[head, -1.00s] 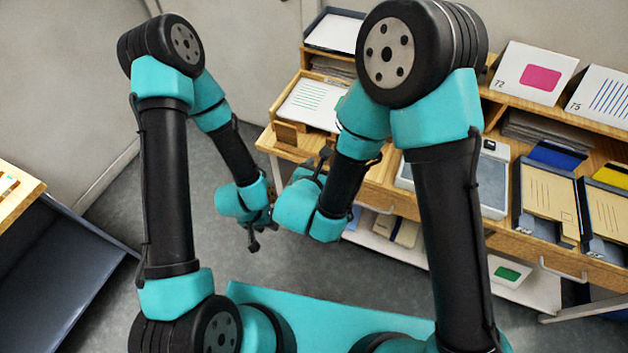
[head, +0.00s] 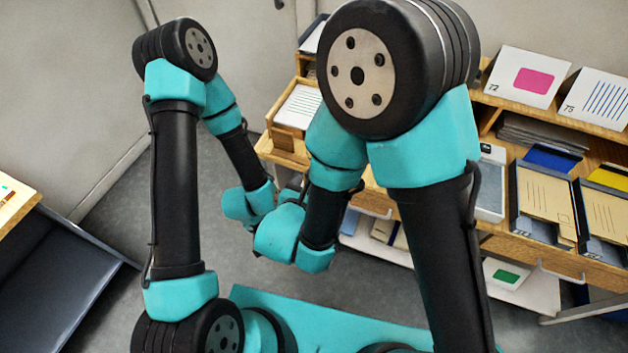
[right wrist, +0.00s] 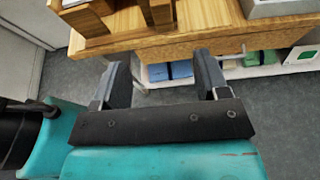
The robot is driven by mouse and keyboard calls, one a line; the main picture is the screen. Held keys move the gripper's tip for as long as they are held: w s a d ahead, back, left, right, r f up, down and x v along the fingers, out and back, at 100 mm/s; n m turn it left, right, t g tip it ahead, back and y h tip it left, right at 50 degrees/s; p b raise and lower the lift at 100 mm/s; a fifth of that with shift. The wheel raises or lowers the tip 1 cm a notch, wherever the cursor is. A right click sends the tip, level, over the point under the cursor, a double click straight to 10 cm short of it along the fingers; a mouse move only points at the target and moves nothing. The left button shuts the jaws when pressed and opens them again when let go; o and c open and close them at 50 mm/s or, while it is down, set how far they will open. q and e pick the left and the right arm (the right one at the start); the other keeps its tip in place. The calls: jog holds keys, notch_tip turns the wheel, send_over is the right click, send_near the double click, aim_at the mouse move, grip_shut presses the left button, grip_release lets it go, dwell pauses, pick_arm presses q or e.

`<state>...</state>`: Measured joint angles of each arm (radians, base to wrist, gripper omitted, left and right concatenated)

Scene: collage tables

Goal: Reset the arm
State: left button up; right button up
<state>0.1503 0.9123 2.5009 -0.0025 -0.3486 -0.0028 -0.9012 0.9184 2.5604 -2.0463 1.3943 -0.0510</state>
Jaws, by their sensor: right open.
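My right gripper (right wrist: 162,62) is open and empty in the right wrist view, its two dark fingers apart. Beyond and below the fingers lie the wooden desk's front edge and the grey floor. In the head view the right wrist is folded low in front of the desk, and its fingers are mostly hidden. My left arm hangs bent at the left of the head view. Its wrist is close to the right wrist in the picture, and its fingers are hidden behind the right wrist.
A white lower shelf (head: 525,293) holds cards. A dark tray (head: 60,285) stands at left. Grey floor lies between.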

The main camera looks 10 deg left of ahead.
jog(key=d+f+m+g+h, duration=0.5)
jog(key=d+f+m+g, duration=0.3)
jog(key=d, duration=0.7)
jog(key=s+d+f+m+g+y, duration=0.6)
jog(key=d+f+m+g+y, duration=0.5)
jog(key=m, duration=0.7)
jog(key=w+d+f+m+t, duration=0.2)
jog(key=d+f+m+t, duration=0.2)
jog(key=m, duration=0.6)
jog(key=d+t, duration=0.2)
jog(key=d, duration=0.1)
jog(key=shift+w+t, duration=0.3)
jog(key=shift+w, duration=0.1)
